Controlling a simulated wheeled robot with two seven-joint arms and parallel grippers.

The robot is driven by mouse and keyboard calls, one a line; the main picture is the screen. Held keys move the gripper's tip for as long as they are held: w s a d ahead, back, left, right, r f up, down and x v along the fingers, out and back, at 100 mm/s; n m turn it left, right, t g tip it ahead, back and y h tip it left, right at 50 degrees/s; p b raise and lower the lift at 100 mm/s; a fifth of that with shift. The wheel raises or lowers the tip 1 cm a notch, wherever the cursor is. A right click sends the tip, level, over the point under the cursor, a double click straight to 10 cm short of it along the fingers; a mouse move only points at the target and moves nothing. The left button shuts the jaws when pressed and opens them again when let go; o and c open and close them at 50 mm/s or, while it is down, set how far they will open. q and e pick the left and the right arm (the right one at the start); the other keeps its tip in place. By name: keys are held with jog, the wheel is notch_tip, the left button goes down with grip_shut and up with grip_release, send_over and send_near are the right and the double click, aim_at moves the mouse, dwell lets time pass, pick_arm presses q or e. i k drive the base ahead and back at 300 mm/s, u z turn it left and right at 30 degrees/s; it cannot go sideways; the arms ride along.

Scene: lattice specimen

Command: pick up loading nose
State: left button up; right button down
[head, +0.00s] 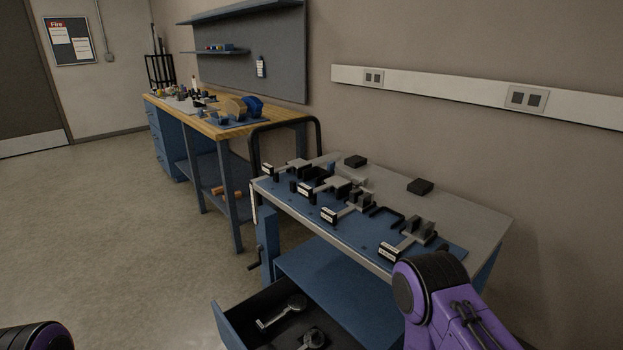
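I cannot tell for sure which piece is the loading nose. Several small grey and black fixtures with white labels stand in a row on a blue mat (290,205) on the grey-topped cart (477,218). One labelled fixture (408,238) is at the near right end of the row, and another (347,207) is near the middle. Metal parts (281,312) lie in the open drawer below. Only purple and black links of my arms show, at the bottom left and lower right. Neither gripper is in view.
The dark drawer (222,322) juts out from the cart's front left. Two black blocks (356,161) (420,187) sit at the cart's back. A wooden-topped workbench (177,107) with tools stands behind on the left. The floor (110,220) at left is clear.

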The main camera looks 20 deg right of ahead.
aim_at(346, 175)
jog(key=u, duration=1.1)
jog(key=i, duration=4.7)
jog(key=z, duration=1.15)
jog(key=i, duration=1.45)
jog(key=z, duration=3.75)
